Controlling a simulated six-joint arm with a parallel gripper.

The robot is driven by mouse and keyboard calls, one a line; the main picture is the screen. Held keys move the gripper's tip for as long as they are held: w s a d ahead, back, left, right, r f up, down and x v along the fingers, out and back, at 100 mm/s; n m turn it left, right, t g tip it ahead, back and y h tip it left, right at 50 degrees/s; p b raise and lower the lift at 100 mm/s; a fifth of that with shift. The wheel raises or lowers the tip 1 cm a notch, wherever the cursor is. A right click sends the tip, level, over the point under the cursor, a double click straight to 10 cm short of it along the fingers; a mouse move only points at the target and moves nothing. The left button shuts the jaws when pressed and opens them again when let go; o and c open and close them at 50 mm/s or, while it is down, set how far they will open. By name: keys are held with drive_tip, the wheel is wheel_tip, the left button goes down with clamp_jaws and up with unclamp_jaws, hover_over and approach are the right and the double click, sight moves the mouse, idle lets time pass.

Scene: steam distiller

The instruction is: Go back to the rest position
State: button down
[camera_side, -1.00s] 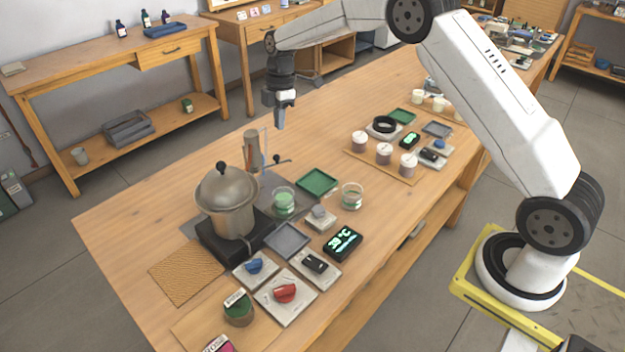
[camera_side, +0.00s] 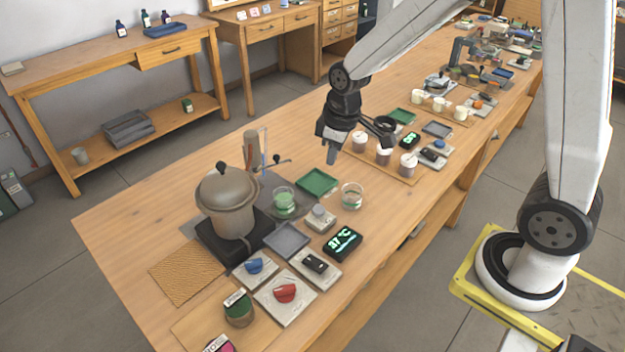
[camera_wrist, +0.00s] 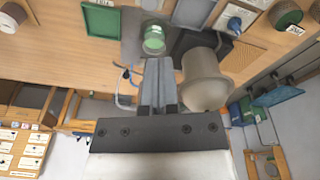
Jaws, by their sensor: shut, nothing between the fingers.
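My gripper (camera_side: 332,152) is shut and empty. In the side view it hangs in the air above the table, to the right of the steam distiller pot and behind the green tray. Its fingers also show in the wrist view (camera_wrist: 158,75), pressed together and pointing toward the bench. The lidded metal pot (camera_side: 228,205) stands upright on a dark hot plate (camera_side: 215,245). In the wrist view the pot (camera_wrist: 208,80) is to the right of my fingers. A glass beaker with green liquid (camera_side: 284,201) stands beside the pot, and it also shows in the wrist view (camera_wrist: 154,38).
A green tray (camera_side: 317,182), a clear glass dish (camera_side: 352,196) and a display reading 37 °C (camera_side: 343,243) stand near the pot. Red (camera_side: 285,293) and blue (camera_side: 255,266) knobs are at the front. Several lidded jars stand on a wooden board (camera_side: 408,179) close to my gripper.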

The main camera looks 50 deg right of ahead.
drive_tip(key=s+f+m, duration=0.1)
drive_tip(key=s+m, duration=0.3)
drive_tip(key=s, duration=0.6)
drive_tip(key=shift+s+a+f+t, duration=0.25)
drive_tip(key=shift+a+f+t, duration=0.1)
drive_tip(key=shift+t, duration=0.05)
